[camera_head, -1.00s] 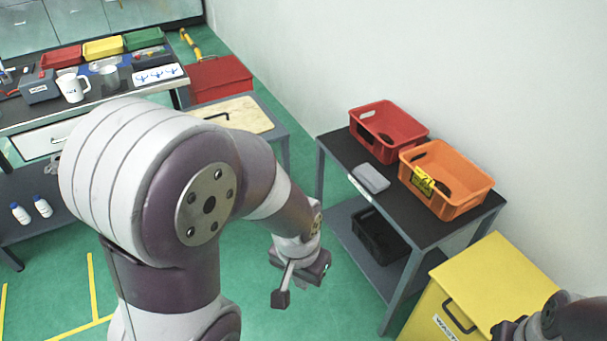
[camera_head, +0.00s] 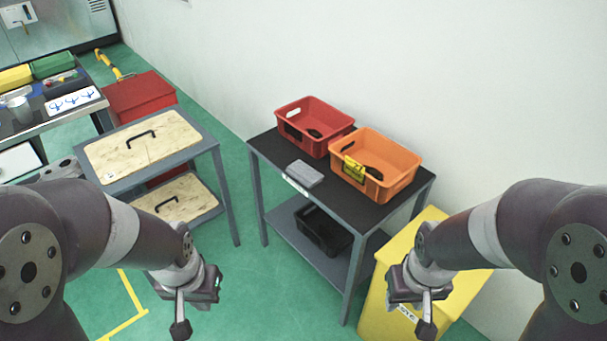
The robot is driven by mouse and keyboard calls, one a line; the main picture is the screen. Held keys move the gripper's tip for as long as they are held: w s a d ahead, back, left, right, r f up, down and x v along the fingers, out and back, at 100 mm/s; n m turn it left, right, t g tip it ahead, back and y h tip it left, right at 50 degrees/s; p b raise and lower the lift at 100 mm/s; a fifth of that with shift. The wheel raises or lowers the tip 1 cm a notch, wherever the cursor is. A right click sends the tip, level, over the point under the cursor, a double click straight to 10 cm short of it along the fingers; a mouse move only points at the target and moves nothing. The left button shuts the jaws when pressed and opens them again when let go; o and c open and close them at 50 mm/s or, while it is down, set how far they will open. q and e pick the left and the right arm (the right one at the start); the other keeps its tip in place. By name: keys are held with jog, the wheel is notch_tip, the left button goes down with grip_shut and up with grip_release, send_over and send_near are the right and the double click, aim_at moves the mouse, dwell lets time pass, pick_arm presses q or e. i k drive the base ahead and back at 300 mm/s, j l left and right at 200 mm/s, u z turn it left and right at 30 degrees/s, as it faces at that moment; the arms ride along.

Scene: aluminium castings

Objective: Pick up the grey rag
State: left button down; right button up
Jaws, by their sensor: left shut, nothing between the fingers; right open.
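The grey rag (camera_head: 304,174) lies folded and flat on the dark top of the two-level table (camera_head: 378,207), near its front edge, in front of the red and orange crates. My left gripper (camera_head: 180,325) is shut and empty, low at the left of the table, over the green floor. My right gripper (camera_head: 426,328) is open and empty, low at the right, in front of the yellow bin. Both grippers are well apart from the rag. Nothing covers the rag.
A red crate (camera_head: 292,112) and an orange crate (camera_head: 398,155) hold dark parts behind the rag. A black crate (camera_head: 322,232) stands on the lower shelf. A yellow bin (camera_head: 372,300) is at the right. A trolley with wooden boards (camera_head: 150,146) stands at the left, with green floor between.

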aim_at(305, 175)
jog(key=i+j, duration=0.25)
jog(key=i, duration=0.2)
jog(key=i+j, duration=0.25)
jog(key=i, duration=0.25)
jog(key=i+j, duration=0.25)
jog(key=i, duration=0.2)
jog(key=i+j, duration=0.25)
jog(key=i, duration=0.25)
